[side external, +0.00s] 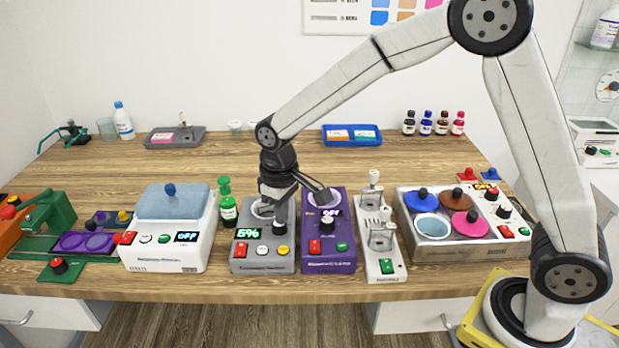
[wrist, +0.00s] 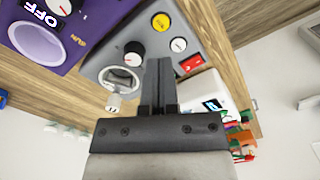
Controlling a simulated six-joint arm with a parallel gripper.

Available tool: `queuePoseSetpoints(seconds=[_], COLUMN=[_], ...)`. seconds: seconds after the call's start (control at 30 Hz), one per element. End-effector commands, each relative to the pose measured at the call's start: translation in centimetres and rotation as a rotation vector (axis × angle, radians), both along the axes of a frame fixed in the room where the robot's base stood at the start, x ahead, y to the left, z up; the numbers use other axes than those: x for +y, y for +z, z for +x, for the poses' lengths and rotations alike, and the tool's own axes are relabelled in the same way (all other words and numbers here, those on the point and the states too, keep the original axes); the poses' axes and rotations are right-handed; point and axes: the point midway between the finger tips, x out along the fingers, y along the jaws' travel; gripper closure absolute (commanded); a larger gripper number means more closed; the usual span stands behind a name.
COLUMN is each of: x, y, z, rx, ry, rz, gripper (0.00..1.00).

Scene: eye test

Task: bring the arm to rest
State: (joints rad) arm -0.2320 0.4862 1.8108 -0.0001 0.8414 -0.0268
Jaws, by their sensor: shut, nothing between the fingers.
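My gripper (side external: 277,208) hangs fingers-down at the end of my raised arm, over the grey device (side external: 262,262) near the front of the bench. In the wrist view my gripper (wrist: 160,62) shows its two dark fingers together, with nothing between them. The grey device (wrist: 134,50) lies beyond the fingers there, with a round well, a white knob, and yellow and red buttons. Its display reads "5%" in the side view. I cannot tell whether the fingertips touch it.

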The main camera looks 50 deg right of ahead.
Motion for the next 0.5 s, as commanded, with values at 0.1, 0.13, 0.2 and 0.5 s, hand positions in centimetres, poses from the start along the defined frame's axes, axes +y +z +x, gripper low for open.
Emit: queuePoseSetpoints(seconds=[0.1,0.13,0.2,0.5], x=[-0.7,-1.0,-1.7,-6.0], y=[0.1,0.1,0.2,0.2], z=[-0.6,-0.8,-1.5,-6.7], rx=[-0.009,-0.015,-0.026,-0.108], ry=[-0.014,-0.02,-0.034,-0.127], rz=[0.002,0.003,0.006,0.02], gripper=[1.0,1.0,1.0,1.0])
